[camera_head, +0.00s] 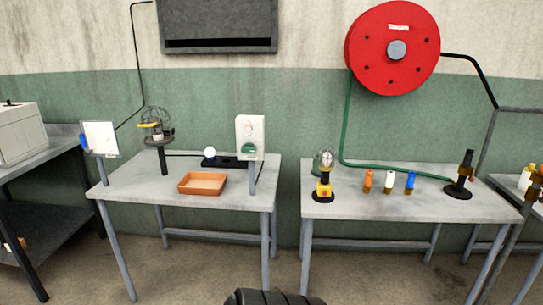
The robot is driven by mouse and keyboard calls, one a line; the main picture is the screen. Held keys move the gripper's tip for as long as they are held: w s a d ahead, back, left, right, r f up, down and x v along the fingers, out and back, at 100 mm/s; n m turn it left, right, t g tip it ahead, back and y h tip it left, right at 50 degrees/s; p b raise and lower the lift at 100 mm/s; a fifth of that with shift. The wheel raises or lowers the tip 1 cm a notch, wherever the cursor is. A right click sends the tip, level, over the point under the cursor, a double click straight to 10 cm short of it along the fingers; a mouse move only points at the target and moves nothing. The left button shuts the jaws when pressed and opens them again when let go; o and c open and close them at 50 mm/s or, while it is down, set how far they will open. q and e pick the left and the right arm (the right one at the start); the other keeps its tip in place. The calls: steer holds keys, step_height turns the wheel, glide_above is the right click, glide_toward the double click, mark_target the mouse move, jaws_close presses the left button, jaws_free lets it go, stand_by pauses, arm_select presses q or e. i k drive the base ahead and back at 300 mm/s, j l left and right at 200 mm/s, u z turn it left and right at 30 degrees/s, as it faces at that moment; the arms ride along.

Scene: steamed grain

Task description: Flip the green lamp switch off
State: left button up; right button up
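A white upright panel (250,128) stands on a grey post at the right side of the left table. It bears a round reddish mark and, below it, a small dark green part (249,148), which may be the green lamp switch. Its on or off position is too small to tell. A lamp with a wire cage and a yellow-black body (324,187) stands at the left end of the right table.
The left table (130,185) holds an orange tray (202,183), a caged device (157,127) and a white sign (100,138). The right table (430,205) holds small orange, white and blue bottles and a black burner (461,185). A floor gap separates the tables.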

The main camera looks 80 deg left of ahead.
mark_target(249, 148)
steer(key=u, duration=3.1)
